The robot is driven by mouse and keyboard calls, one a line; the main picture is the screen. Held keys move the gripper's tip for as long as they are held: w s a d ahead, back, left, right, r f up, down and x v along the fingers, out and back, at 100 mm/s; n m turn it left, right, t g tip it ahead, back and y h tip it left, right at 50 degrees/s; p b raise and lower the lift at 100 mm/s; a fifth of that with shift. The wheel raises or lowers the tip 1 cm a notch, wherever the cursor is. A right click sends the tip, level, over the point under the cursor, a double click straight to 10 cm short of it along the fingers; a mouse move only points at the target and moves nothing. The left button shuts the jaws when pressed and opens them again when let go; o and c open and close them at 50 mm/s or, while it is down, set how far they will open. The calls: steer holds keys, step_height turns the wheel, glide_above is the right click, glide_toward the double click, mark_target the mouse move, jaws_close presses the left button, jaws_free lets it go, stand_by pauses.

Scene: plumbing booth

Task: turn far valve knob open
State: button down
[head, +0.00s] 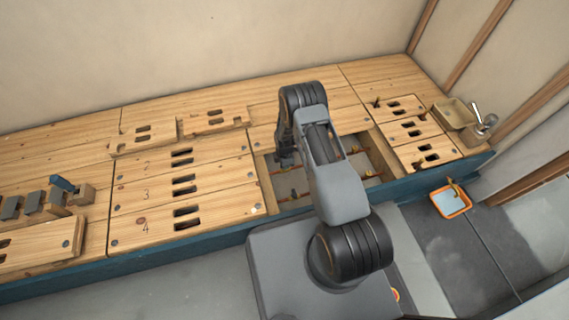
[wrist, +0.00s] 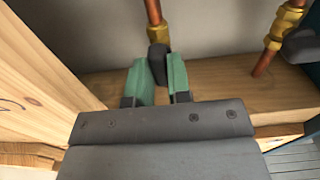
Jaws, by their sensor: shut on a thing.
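My gripper (wrist: 161,77) has green fingers, which are shut on a dark valve knob (wrist: 158,60) at the top middle of the wrist view. The knob sits just below a brass fitting (wrist: 158,35) on a copper pipe (wrist: 153,10). A second dark knob (wrist: 302,45) shows at the right edge, beside another brass fitting (wrist: 285,25), apart from my gripper. In the head view my gripper (head: 286,158) reaches down into the left part of the open floor bay. The held knob is hidden there, and its turn angle cannot be told.
Wooden panels with slots (head: 183,185) lie left of the bay, and more (head: 410,130) lie right. Copper pipes (head: 345,172) run inside the bay. Loose slotted boards (head: 142,137) lie behind. A tan tray (head: 455,113) stands at the right end. An orange-rimmed dustpan (head: 437,204) lies on the floor.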

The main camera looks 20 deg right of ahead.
steer(key=c, duration=1.1)
jaws_free()
steer(key=shift+o, duration=0.2)
steer(key=shift+r, duration=0.1)
step_height(320, 180, up, 14)
steer(key=p, duration=0.6)
steer(key=shift+f, duration=0.2)
steer(key=s+r+m+t+p, duration=0.15)
steer(key=r+m+p, duration=0.5)
steer(key=r, duration=1.45)
steer(key=s+r+m+p, duration=0.25)
steer(key=r+p, duration=0.85)
steer(key=r, duration=1)
steer(key=s+r+m+p, duration=0.3)
steer(key=s+r+p, duration=0.2)
steer(key=r, duration=0.4)
steer(key=s+r+m+t+p, duration=0.1)
steer(key=s+r+m+p, duration=0.2)
steer(key=s+r+p, duration=0.3)
steer(key=s+r+m+t+p, duration=0.1)
steer(key=s+r+m+p, duration=0.2)
steer(key=r, duration=1.1)
steer(key=s+p, duration=0.2)
steer(key=shift+s+a, duration=0.15)
steer(key=shift+s, duration=0.25)
